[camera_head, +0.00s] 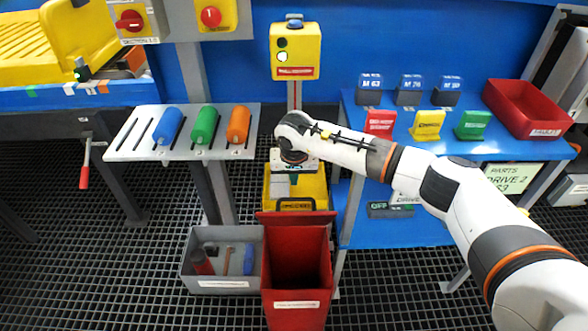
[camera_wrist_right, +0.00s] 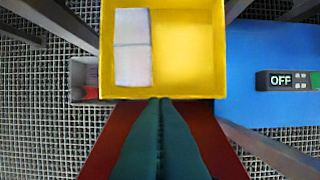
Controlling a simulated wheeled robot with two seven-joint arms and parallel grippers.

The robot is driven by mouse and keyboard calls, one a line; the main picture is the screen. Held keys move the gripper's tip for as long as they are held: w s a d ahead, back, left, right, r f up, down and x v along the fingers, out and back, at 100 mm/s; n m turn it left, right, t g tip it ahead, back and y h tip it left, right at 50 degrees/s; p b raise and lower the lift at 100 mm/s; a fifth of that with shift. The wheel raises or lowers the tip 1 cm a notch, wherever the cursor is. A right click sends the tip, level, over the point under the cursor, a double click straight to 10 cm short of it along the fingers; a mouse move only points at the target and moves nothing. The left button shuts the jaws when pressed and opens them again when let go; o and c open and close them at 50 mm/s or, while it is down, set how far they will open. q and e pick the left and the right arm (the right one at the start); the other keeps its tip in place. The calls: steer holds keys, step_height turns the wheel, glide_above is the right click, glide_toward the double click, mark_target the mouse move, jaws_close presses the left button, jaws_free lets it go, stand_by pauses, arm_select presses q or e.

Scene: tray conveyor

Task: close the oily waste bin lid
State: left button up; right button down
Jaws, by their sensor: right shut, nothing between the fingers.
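The red bin (camera_head: 297,285) stands open on the grating floor, its dark inside visible from above. Its red lid (camera_head: 296,217) is raised at the rear edge of the opening. My right gripper (camera_head: 294,180) points down behind and above the lid, partly hidden by my wrist. In the right wrist view its dark green fingers (camera_wrist_right: 160,105) are together with nothing between them. Red surfaces of the bin or lid (camera_wrist_right: 205,140) show beneath and beside the fingers; contact cannot be told. My left gripper is not in view.
A yellow box (camera_head: 312,195) with white pads stands behind the bin. A grey crate (camera_head: 222,284) with tools stands to its left. A blue bench (camera_head: 400,233) is at right, and a rack (camera_head: 140,152) with coloured cylinders is at left.

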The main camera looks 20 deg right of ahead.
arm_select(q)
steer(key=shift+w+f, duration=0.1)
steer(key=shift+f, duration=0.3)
arm_select(e)
steer(key=shift+s+a, duration=0.3)
steer(key=shift+s, duration=0.65)
steer(key=shift+s+a, duration=0.25)
steer(key=shift+s, duration=0.65)
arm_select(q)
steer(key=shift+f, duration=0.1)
arm_select(e)
steer(key=shift+f, duration=0.1)
